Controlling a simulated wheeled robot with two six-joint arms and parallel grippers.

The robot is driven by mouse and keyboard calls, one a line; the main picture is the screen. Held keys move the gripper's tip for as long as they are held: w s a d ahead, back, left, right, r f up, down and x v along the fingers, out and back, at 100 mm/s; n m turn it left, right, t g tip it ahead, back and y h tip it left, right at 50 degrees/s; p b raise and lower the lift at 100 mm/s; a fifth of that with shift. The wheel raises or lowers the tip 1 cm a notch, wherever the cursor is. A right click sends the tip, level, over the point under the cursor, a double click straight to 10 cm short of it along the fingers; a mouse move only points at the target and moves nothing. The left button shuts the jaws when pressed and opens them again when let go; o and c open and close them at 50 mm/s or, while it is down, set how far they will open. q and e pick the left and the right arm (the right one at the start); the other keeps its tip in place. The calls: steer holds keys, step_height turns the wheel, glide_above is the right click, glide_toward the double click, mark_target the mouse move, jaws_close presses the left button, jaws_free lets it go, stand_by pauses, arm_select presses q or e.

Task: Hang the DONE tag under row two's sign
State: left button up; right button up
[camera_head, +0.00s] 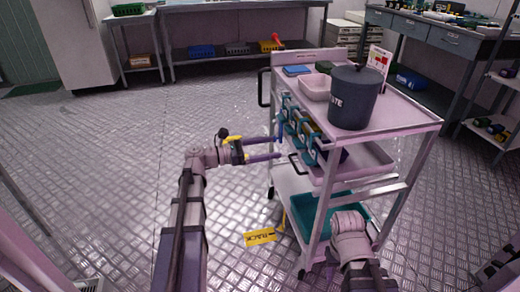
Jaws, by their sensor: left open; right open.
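A yellow tag (260,236) with dark lettering shows low in the middle, against the floor beside the cart; I cannot read its letters surely. A thin yellow strip stands just right of it. My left gripper (279,147) is open, its two fingers pointing right at the cart's left side, near the teal and blue items there. I see nothing between the fingers. My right arm comes up from the bottom right in front of the cart's lower shelf; its gripper fingers do not show. I cannot make out a sign for row two.
The cart (415,118) carries a dark bin (352,102), a pale tray (314,90) and a standing card (379,60). A teal tub (318,208) sits on its lower shelf. Benches stand at the back and right. The floor at left is clear.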

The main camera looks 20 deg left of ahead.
mark_target(294, 143)
arm_select(q)
steer(key=shift+x, duration=4.25)
steer(key=c, duration=1.2)
steer(key=shift+r, duration=0.25)
steer(key=shift+r+p, duration=0.8)
steer(key=shift+p, duration=0.3)
steer(key=shift+c, duration=0.2)
steer(key=v, duration=0.7)
